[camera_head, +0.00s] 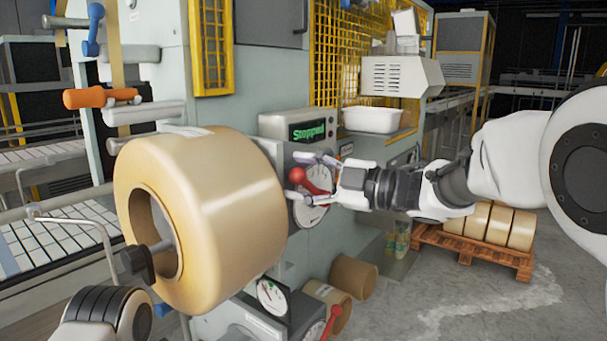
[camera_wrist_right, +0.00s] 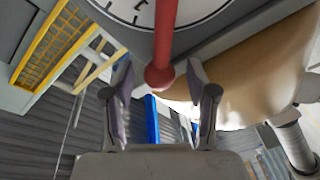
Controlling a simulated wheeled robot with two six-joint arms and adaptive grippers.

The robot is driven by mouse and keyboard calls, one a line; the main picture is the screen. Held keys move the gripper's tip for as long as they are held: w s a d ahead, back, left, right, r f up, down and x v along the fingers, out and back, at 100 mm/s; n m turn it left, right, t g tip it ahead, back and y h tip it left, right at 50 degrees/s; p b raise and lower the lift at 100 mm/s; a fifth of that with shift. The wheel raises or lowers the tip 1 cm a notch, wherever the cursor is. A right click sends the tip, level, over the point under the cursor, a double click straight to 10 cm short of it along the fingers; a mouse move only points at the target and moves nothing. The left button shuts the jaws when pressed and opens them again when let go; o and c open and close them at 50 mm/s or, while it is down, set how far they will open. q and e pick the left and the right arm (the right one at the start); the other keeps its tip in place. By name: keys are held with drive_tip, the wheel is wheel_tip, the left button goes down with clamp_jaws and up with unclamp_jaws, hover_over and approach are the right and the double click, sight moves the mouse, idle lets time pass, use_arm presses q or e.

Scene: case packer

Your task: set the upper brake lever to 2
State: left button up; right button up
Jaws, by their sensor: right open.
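The upper brake lever (camera_head: 316,186) is red with a round ball knob, mounted on a white round dial (camera_head: 312,214) on the machine front. In the head view its knob points up and left. My right gripper (camera_head: 306,177) is open at the lever, with one finger above it and one below. In the right wrist view the lever (camera_wrist_right: 166,35) comes down from the dial (camera_wrist_right: 125,10), and its knob sits between the tips of my open gripper (camera_wrist_right: 158,88). I see no clear contact. The dial's numbers are mostly hidden. My left gripper is not in view.
A large tape roll (camera_head: 225,215) stands out just left of the dial. A display (camera_head: 307,131) reading "Stopped" is above it. A white bin (camera_head: 372,120) sits on the upper right.

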drive_tip(key=shift+w+d+f, duration=0.1)
drive_tip(key=shift+d, duration=0.1)
clamp_jaws()
drive_tip(key=shift+w+d+r+m+p, duration=0.15)
drive_tip(key=shift+w+r+m+p, duration=0.1)
drive_tip(key=shift+r+m+p, duration=0.45)
drive_tip(key=shift+w+d+r+m+t+y+p, duration=0.2)
drive_tip(key=shift+w+d+r+m+p, duration=0.35)
drive_tip(key=shift+m+p, duration=0.75)
drive_tip(key=shift+w+d+r+m+t+y+p, duration=0.1)
drive_tip(key=shift+w+d+r+m+t+p, duration=0.3)
drive_tip(key=shift+w+m+p, duration=0.85)
drive_tip(key=shift+w+d+r+m+y+p, duration=0.1)
drive_tip(key=shift+w+d+r+m+p, duration=0.25)
drive_tip(key=shift+d+m+p, duration=0.9)
drive_tip(key=shift+w+a+f+n+p, duration=0.1)
drive_tip(key=shift+a+n+p, duration=0.25)
drive_tip(key=shift+a, duration=0.25)
